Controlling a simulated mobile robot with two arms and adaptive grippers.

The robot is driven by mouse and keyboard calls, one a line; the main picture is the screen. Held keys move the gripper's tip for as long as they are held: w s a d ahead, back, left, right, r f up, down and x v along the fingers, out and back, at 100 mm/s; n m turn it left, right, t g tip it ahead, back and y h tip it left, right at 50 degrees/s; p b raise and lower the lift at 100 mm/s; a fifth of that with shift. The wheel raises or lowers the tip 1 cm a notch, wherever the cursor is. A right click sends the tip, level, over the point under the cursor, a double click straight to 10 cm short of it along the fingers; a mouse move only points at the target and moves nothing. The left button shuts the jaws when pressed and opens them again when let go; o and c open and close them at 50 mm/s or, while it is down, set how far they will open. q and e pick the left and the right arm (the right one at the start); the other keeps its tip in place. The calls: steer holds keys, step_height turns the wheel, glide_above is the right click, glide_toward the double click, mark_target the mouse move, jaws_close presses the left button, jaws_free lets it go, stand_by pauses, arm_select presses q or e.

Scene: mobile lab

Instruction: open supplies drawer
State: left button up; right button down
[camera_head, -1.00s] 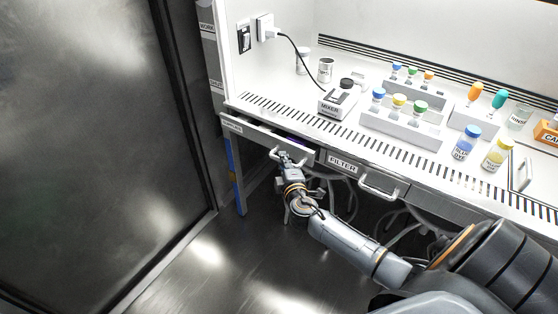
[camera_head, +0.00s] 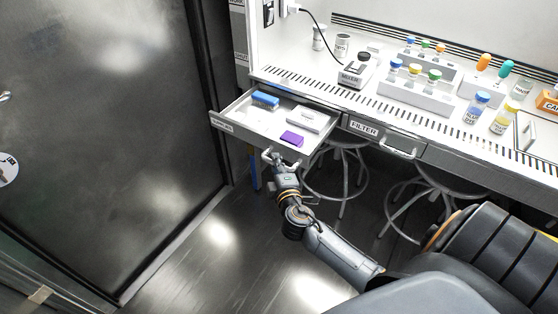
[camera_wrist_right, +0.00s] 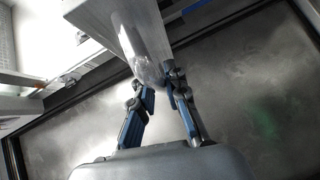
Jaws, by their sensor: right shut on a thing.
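The supplies drawer (camera_head: 235,126) is pulled well out at the left end of the bench in the head view. A blue item (camera_head: 265,99), a light box (camera_head: 304,119) and a purple item (camera_head: 292,138) lie inside it. My right gripper (camera_head: 277,160) is shut on the drawer's handle at its front. In the right wrist view the fingers (camera_wrist_right: 162,88) close at the metal handle (camera_wrist_right: 150,72), against the drawer front. The drawer's label is too small to read surely. My left gripper is in neither view.
The FILTER drawer (camera_head: 364,128) beside it is shut, with its own handle (camera_head: 398,152). Stools (camera_head: 339,178) stand under the bench. A dark door (camera_head: 110,130) is close on the left. The bench top holds a mixer (camera_head: 354,72), vial racks (camera_head: 415,96) and bottles.

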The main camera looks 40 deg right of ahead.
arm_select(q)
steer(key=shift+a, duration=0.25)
arm_select(e)
steer(key=shift+a, duration=0.15)
steer(key=c, duration=1.3)
jaws_free()
steer(key=shift+c, duration=0.2)
steer(key=v, duration=1.2)
steer(key=shift+f, duration=0.1)
